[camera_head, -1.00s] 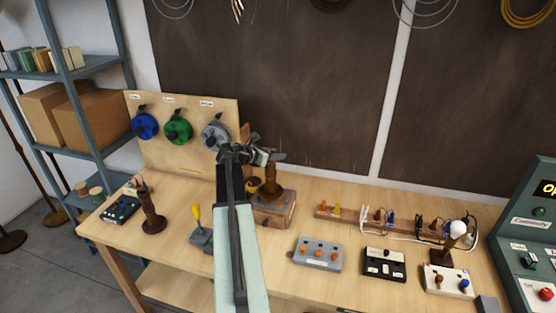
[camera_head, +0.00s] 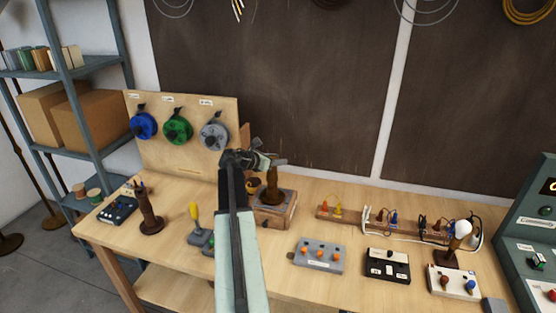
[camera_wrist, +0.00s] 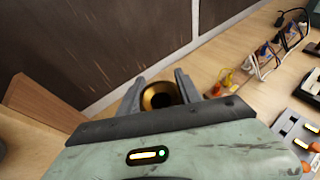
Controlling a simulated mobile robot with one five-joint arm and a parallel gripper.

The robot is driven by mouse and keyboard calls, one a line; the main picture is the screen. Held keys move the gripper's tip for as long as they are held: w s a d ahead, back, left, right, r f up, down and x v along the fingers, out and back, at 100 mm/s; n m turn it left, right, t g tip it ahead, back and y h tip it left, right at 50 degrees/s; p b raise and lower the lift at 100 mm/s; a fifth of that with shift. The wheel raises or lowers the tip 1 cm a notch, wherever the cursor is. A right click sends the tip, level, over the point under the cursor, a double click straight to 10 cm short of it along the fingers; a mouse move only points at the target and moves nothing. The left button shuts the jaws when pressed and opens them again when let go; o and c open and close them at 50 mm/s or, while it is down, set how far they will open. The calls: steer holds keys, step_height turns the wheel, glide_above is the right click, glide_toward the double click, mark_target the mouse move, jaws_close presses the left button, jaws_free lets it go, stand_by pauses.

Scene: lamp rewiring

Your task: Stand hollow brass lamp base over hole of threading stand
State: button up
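The brass lamp base (camera_head: 271,190) is a narrow upright tube on a wider round foot. It is at the wooden threading stand (camera_head: 285,213), over its top. In the wrist view the hollow tube mouth of the lamp base (camera_wrist: 158,97) shows from above, dark inside. My gripper (camera_head: 267,162) is at the tube's upper end, with one finger on each side. In the wrist view my gripper (camera_wrist: 160,86) appears shut on the tube. The stand's hole is hidden under the foot, so I cannot tell how well the two line up.
A board with blue, green and grey spools (camera_head: 214,135) stands behind to the left. A dark brown post (camera_head: 149,212) and a yellow-handled tool (camera_head: 196,222) are left of my arm. A grey box with orange knobs (camera_head: 318,255) and a wooden connector strip (camera_head: 365,220) are right.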

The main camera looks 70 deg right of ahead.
steer(key=shift+o, duration=1.4)
steer(key=p+v, duration=0.5)
steer(key=v, duration=0.7)
steer(key=shift+r, duration=0.25)
steer(key=shift+s, duration=0.1)
